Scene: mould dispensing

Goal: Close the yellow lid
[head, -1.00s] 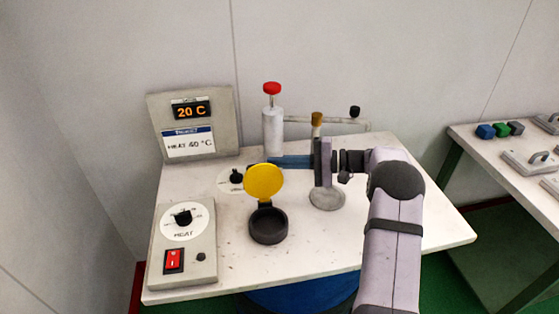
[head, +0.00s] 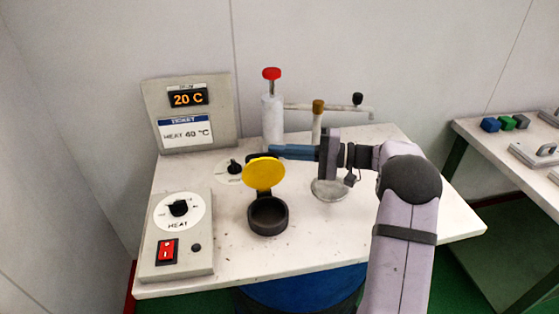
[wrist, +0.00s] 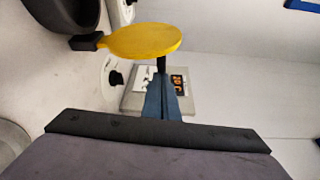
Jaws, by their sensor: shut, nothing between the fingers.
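The yellow lid (head: 263,174) stands open on its hinge at the back of a small round black pot (head: 267,228). It leans somewhat forward over the pot. In the wrist view the lid (wrist: 142,41) shows nearly flat-on from its edge, with part of the pot (wrist: 62,12) at the upper left. My gripper (head: 256,153) is shut and empty, its blue fingers pointing left. Its dark tips are at the lid's top edge, on the far side; in the wrist view the fingertips (wrist: 161,66) meet the lid's edge. Whether they touch it I cannot tell for sure.
A white post with a red knob (head: 272,74) and a side bar stands behind my gripper. A dial (head: 233,168) lies left of the lid. A heat control box (head: 175,235) and a 20 C display panel (head: 188,115) are at the left. The table front right is clear.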

